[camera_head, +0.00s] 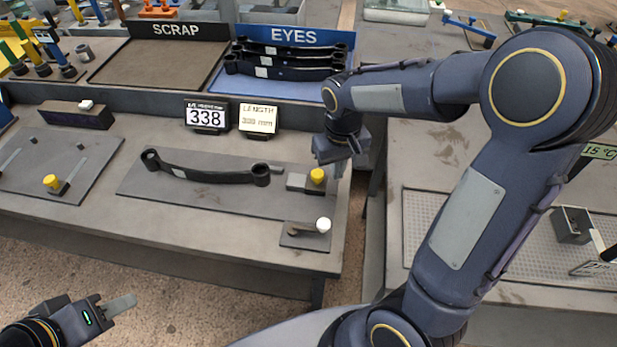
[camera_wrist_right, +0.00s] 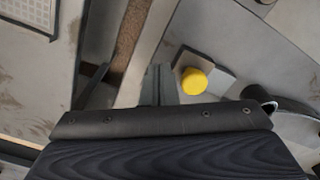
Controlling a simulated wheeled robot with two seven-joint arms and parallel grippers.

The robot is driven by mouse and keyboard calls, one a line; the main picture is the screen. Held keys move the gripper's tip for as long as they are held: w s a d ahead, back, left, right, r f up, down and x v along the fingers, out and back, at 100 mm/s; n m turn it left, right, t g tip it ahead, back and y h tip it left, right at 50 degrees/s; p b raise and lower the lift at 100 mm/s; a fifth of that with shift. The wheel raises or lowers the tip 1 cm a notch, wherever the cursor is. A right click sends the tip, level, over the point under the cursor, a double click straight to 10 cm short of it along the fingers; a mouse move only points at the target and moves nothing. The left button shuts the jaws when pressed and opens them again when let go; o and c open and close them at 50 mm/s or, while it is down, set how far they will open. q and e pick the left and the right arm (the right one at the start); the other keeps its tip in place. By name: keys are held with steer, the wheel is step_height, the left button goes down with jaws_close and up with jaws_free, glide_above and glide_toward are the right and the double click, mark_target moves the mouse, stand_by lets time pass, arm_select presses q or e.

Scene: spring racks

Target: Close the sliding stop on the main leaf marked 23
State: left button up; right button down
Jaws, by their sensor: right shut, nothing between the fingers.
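A black leaf (camera_head: 205,173) with an eye at each end lies on a grey plate on the bench. Its small white label is too small to read, so I cannot confirm 23. At its right end is a grey sliding stop with a yellow knob (camera_head: 317,176); the knob also shows in the right wrist view (camera_wrist_right: 194,80). The stop appears slightly apart from the right eye. My right gripper (camera_head: 338,158) is shut and empty, just above and behind the knob. My left gripper (camera_head: 118,305) is low at the left, away from the bench; its jaw opening is unclear.
A white-knobbed lever (camera_head: 322,226) sits on a small plate in front of the stop. Another yellow-knobbed piece (camera_head: 51,182) is on the left plate. Display signs (camera_head: 206,116) stand behind the leaf. The EYES tray (camera_head: 290,90) holds several black leaves; the SCRAP tray (camera_head: 150,62) is empty.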

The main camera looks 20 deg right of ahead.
mark_target(309, 181)
steer(key=shift+f, duration=0.2)
stand_by(0.4)
steer(key=shift+f+b, duration=0.8)
steer(key=shift+f, duration=0.05)
steer(key=shift+w+a+r+p, duration=0.15)
steer(key=shift+w+a, duration=0.4)
steer(key=shift+a, duration=0.35)
steer(key=shift+w+a+f+p, duration=0.1)
steer(key=shift+w+a, duration=0.4)
steer(key=shift+a, duration=0.35)
steer(key=shift+w+a+r+p, duration=0.15)
steer(key=shift+w+a, duration=0.4)
steer(key=shift+a, duration=0.35)
steer(key=shift+f, duration=0.1)
stand_by(0.7)
